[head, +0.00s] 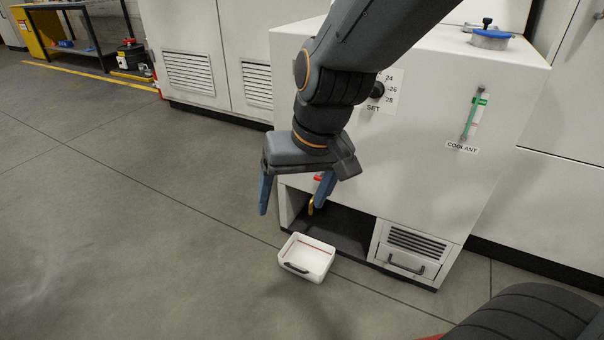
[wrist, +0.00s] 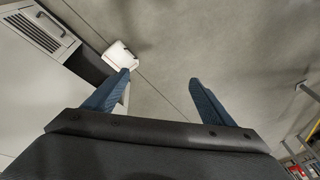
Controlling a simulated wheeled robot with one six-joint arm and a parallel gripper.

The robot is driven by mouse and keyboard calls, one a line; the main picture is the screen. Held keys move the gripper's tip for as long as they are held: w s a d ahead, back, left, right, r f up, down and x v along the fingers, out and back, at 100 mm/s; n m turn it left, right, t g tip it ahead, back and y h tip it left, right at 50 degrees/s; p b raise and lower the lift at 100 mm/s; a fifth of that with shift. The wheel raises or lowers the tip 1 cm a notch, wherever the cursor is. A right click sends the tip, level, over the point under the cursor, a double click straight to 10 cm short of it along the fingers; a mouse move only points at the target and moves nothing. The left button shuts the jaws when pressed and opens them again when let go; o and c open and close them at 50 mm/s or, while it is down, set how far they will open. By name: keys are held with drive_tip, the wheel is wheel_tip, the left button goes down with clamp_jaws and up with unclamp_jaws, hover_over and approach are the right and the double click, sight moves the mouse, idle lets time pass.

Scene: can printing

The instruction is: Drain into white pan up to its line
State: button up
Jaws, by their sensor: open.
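The white pan (head: 306,257) sits on the floor in front of the machine's low opening. A red line runs along its inner wall and a dark handle is on its front; I see no liquid in it. It also shows in the wrist view (wrist: 121,56), just beyond the left fingertip. My gripper (head: 294,205) is open and empty, above and behind the pan in the head view. A brass spout (head: 311,206) with a red part (head: 318,179) above it shows at the opening, partly hidden behind my right finger.
The white coolant machine (head: 420,150) has a green-marked sight tube (head: 474,115), a blue cap (head: 490,38) on top and a vented drawer (head: 408,252) low down. White cabinets (head: 215,70) stand behind. The floor (head: 130,230) to the left is clear.

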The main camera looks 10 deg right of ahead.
drive_tip(key=w+a+f+m+t+h+b, duration=0.15)
drive_tip(key=w+f+t+b, duration=0.3)
drive_tip(key=w+f, duration=0.55)
drive_tip(key=w+a+f+m+t+b, duration=0.1)
drive_tip(key=w+f+m+t+b, duration=0.35)
drive_tip(key=w, duration=0.95)
drive_tip(key=w+d+f+m+t+h+b, duration=0.2)
drive_tip(key=w+d+f+h+b, duration=0.2)
drive_tip(key=d+f+h+b, duration=0.25)
drive_tip(key=w+d+f+m+t+h+b, duration=0.1)
drive_tip(key=w+d+f+h+b, duration=0.35)
drive_tip(key=f+b, duration=0.3)
drive_tip(key=d+b+x, duration=0.1)
drive_tip(key=b+x, duration=0.2)
drive_tip(key=x, duration=0.4)
drive_tip(key=shift+s, duration=0.35)
drive_tip(key=shift+a+r, duration=0.1)
drive_tip(key=shift+r, duration=0.05)
drive_tip(key=shift+c, duration=0.4)
drive_tip(key=c, duration=1)
